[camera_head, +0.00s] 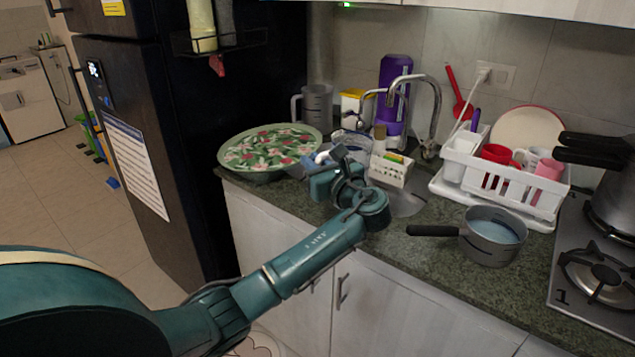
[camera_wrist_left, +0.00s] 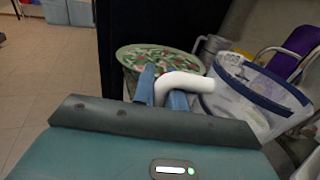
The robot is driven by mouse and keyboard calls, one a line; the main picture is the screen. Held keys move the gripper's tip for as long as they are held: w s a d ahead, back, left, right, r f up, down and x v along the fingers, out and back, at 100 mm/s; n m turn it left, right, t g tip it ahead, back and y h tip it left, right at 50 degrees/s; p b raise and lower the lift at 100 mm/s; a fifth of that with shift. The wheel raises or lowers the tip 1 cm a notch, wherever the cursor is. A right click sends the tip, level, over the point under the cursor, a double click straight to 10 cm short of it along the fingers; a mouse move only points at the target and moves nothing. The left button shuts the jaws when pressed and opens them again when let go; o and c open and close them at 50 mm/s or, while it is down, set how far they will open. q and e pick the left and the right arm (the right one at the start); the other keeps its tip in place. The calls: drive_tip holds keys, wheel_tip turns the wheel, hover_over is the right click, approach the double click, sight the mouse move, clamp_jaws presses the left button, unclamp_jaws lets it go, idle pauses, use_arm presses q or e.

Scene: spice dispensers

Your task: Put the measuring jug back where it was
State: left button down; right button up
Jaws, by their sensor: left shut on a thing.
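The measuring jug (camera_wrist_left: 240,98) looks clear with a blue rim and a white handle in the left wrist view. My left gripper (camera_wrist_left: 162,92) is shut on the white handle, with one blue finger on each side of it. In the head view my left gripper (camera_head: 318,160) is over the counter beside the sink, right of the floral tray. There the jug (camera_head: 352,137) is partly hidden behind my gripper and wrist. I cannot tell whether the jug's base touches anything. My right gripper is not in view.
The floral tray (camera_head: 268,148) lies at the counter's left end, with a grey pitcher (camera_head: 316,107) behind it. The tap (camera_head: 433,105), a purple bottle (camera_head: 396,75) and a white caddy (camera_head: 392,170) stand close right. A saucepan (camera_head: 492,238) and dish rack (camera_head: 510,172) are further right.

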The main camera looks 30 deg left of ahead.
use_arm(q)
wheel_tip(320, 180, down, 4)
drive_tip(key=shift+f+p, duration=0.1)
drive_tip(key=shift+p, duration=0.5)
drive_tip(key=c, duration=1.4)
unclamp_jaws()
drive_tip(key=shift+c, duration=0.2)
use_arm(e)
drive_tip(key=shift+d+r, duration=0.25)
